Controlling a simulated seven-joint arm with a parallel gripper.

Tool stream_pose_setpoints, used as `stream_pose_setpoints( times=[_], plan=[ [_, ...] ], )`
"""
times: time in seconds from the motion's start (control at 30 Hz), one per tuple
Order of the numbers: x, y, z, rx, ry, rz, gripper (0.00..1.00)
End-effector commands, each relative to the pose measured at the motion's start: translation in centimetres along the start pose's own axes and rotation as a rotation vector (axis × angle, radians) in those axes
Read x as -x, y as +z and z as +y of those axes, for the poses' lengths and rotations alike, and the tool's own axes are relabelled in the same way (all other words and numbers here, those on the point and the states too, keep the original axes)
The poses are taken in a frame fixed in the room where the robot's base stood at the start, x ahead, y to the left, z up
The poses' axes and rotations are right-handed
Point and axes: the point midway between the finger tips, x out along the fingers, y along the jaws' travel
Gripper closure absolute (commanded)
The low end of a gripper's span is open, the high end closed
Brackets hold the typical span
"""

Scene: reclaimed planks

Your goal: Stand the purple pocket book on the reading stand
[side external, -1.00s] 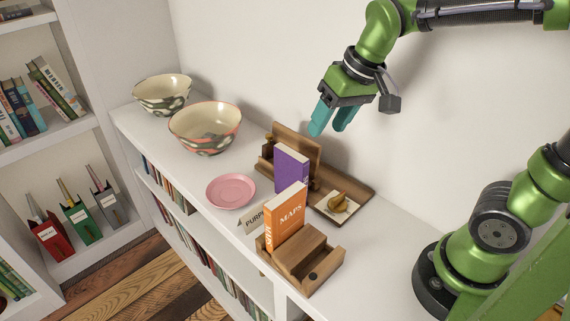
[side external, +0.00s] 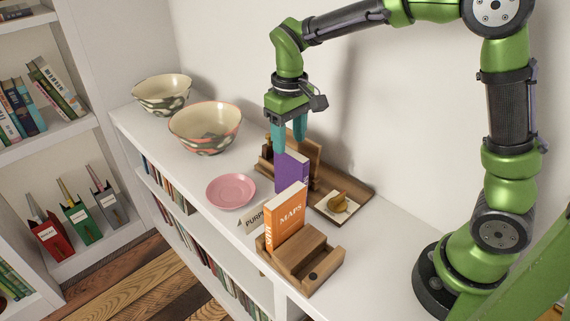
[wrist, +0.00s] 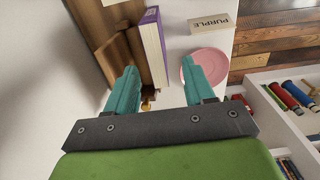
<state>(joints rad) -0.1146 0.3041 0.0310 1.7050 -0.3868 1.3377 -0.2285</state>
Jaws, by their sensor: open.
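The purple pocket book (side external: 290,171) is upright in front of the back board of the wooden reading stand (side external: 317,150). The orange MAPS book partly hides its lower end, so I cannot tell exactly what its base rests on. In the wrist view the book (wrist: 154,45) shows its purple cover edge and pale pages, beside the brown board (wrist: 131,57). My gripper (side external: 288,146) is open, fingers pointing down, just above the book's top. In the wrist view my gripper (wrist: 159,64) has its teal fingers apart, with the book between them in the picture; I see no grip.
An orange MAPS book (side external: 286,214) stands in a wooden holder (side external: 309,262) in front. A PURPLE sign (wrist: 209,23) and pink plate (side external: 231,190) are beside the book. A pear-like object (side external: 338,200) lies on the wooden tray. Two bowls (side external: 205,128) stand further left.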

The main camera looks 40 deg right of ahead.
Motion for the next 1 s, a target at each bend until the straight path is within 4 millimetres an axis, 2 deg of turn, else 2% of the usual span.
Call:
stream_pose_setpoints(
  times=[0.1, 0.37, 0.63, 0.93, 0.97, 1.0],
  plan=[
    [-2.0, 0.0, 0.0, 0.0, 0.0, -0.003, 0.47],
    [-4.0, 0.1, 0.2, -0.002, 0.0, -0.002, 0.47],
    [-7.8, 0.2, 0.5, -0.001, 0.0, -0.002, 0.47],
    [-8.3, 0.2, 0.5, -0.001, 0.0, 0.001, 0.47],
    [-8.3, 0.2, 0.5, -0.001, 0.0, 0.001, 0.48],
    [-8.3, 0.2, 0.5, -0.001, 0.0, 0.001, 0.54]
  ],
)
